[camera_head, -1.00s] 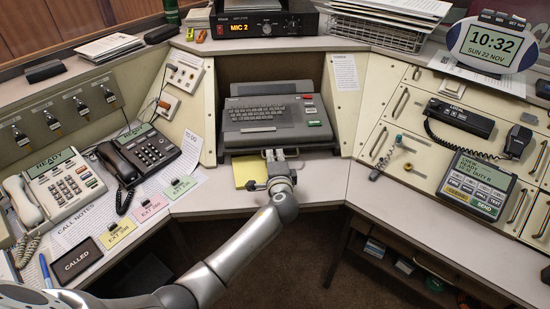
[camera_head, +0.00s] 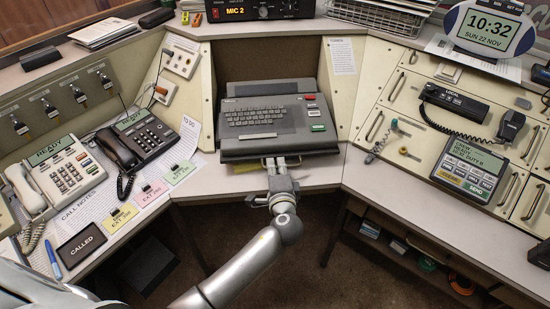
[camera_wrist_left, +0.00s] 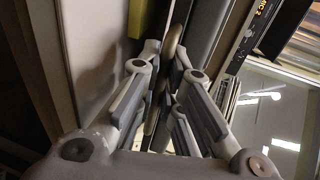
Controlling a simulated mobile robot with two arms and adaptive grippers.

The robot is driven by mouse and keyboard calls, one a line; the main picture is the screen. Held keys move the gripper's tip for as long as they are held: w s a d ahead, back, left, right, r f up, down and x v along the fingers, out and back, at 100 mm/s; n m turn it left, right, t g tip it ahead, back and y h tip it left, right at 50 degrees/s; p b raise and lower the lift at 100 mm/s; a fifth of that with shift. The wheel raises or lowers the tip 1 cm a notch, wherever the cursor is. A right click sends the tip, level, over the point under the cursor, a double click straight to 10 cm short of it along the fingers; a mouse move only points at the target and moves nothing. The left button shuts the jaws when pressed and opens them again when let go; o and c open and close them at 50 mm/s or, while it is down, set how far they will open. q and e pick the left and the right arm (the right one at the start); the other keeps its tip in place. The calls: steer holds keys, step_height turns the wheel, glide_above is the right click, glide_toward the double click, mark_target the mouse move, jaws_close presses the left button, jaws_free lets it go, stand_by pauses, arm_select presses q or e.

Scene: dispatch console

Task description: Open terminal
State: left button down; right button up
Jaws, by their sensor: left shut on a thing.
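The terminal (camera_head: 262,122) is a dark grey keyboard unit in the middle recess of the console. My left gripper (camera_head: 276,163) is at that front edge, shut on the handle. In the wrist view the fingers of my left gripper (camera_wrist_left: 163,75) close around a narrow bar (camera_wrist_left: 177,40). The fingertips partly hide the handle. My right gripper is not in view.
A yellow pad (camera_head: 245,169) shows as a sliver under the terminal's front. Telephones (camera_head: 138,147) stand at the left. A handset radio (camera_head: 455,102) and a message unit (camera_head: 472,169) are on the right panel. The space before the desk is open floor.

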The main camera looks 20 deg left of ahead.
arm_select(q)
steer(key=c, duration=1.8)
jaws_free()
steer(key=shift+c, duration=0.2)
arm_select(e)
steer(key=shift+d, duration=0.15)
arm_select(q)
steer(key=shift+s, duration=0.1)
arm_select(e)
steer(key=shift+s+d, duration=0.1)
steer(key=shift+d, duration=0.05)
arm_select(q)
steer(key=v, duration=1.1)
steer(key=shift+s+d, duration=0.25)
steer(key=shift+s, duration=0.1)
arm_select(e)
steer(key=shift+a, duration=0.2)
